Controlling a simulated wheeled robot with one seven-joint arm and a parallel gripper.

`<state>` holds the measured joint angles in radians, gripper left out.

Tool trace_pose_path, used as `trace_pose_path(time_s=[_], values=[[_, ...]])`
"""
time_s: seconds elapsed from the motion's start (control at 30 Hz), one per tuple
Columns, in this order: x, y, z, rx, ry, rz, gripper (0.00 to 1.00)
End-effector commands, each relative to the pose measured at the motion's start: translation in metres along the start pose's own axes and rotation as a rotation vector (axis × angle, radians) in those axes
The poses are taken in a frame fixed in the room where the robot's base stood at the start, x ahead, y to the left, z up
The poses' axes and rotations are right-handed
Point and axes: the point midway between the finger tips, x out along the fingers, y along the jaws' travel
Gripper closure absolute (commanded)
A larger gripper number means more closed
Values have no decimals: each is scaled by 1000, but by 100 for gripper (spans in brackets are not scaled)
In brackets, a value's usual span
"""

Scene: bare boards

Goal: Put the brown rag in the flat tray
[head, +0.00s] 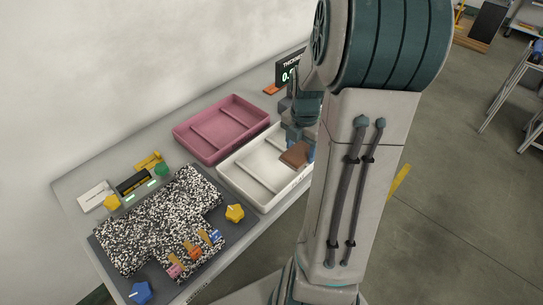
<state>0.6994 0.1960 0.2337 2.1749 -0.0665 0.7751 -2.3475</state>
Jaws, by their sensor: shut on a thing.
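The brown rag (295,155) shows at the right part of the white tray (240,184), just below my gripper (302,147). My gripper is shut on the rag and hangs over the tray's right side. I cannot tell whether the rag touches the tray floor. The white tray is shallow, with low walls and dividers, and its far right part is hidden behind my arm. A pink tray (191,148), also shallow with dividers, stands behind it to the left and looks empty.
A black-and-white speckled board (150,225) lies at the table's left end. A yellow piece (234,213), a blue piece (140,292) and several coloured clips lie around it. A dark display (288,70) stands at the back. My arm hides the table's right side.

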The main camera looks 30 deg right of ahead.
Motion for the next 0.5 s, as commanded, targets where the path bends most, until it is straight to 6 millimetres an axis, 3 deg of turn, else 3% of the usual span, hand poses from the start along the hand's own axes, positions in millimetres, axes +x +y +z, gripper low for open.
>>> trace_pose_path(time_s=[0.3,0.5], values=[[38,64,-4,-2,4,-3,63],[54,89,-5,4,2,-1,63]])
